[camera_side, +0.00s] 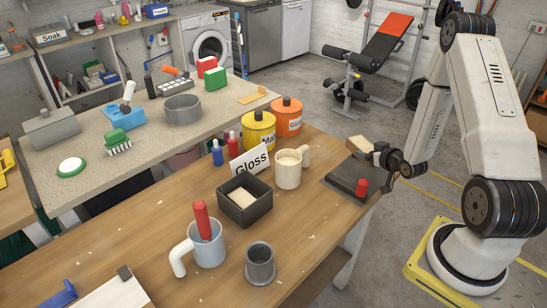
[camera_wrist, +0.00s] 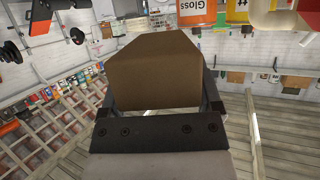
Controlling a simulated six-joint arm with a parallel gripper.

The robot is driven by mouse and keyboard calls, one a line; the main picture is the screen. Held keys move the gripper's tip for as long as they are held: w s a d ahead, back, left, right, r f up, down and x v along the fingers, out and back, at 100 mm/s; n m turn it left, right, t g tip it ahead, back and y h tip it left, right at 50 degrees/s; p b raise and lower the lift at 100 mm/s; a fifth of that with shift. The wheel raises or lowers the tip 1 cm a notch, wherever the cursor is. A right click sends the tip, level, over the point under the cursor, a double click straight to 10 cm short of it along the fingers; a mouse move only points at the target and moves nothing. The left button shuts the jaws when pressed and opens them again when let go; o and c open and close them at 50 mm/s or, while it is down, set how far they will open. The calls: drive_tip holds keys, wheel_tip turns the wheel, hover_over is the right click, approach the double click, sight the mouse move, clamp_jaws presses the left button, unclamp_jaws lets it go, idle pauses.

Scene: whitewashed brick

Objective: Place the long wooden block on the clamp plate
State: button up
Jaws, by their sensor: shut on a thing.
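A pale wooden block (camera_side: 359,144) is held in my gripper (camera_side: 374,152) at the right end of the brown table. In the wrist view the block (camera_wrist: 155,70) fills the space between the two fingers of my gripper (camera_wrist: 157,102) and looks brown and shaded. A dark flat plate with a red knob (camera_side: 361,187), which looks like the clamp plate (camera_side: 338,187), lies at the table's right edge. The block appears raised above the plate's far side, apart from it. Its exact height over the plate is hard to tell.
A cream mug (camera_side: 288,171) stands just left of the plate. A black box (camera_side: 262,208) holds another pale block (camera_side: 241,198).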

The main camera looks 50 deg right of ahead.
drive_tip(key=shift+s+f, duration=0.2)
drive_tip(key=shift+f, duration=0.1)
drive_tip(key=shift+f, duration=2.1)
drive_tip(key=shift+f, duration=0.15)
drive_tip(key=shift+f, duration=1.65)
drive_tip(key=shift+f, duration=0.15)
drive_tip(key=o, duration=1.1)
drive_tip(key=shift+o, duration=0.2)
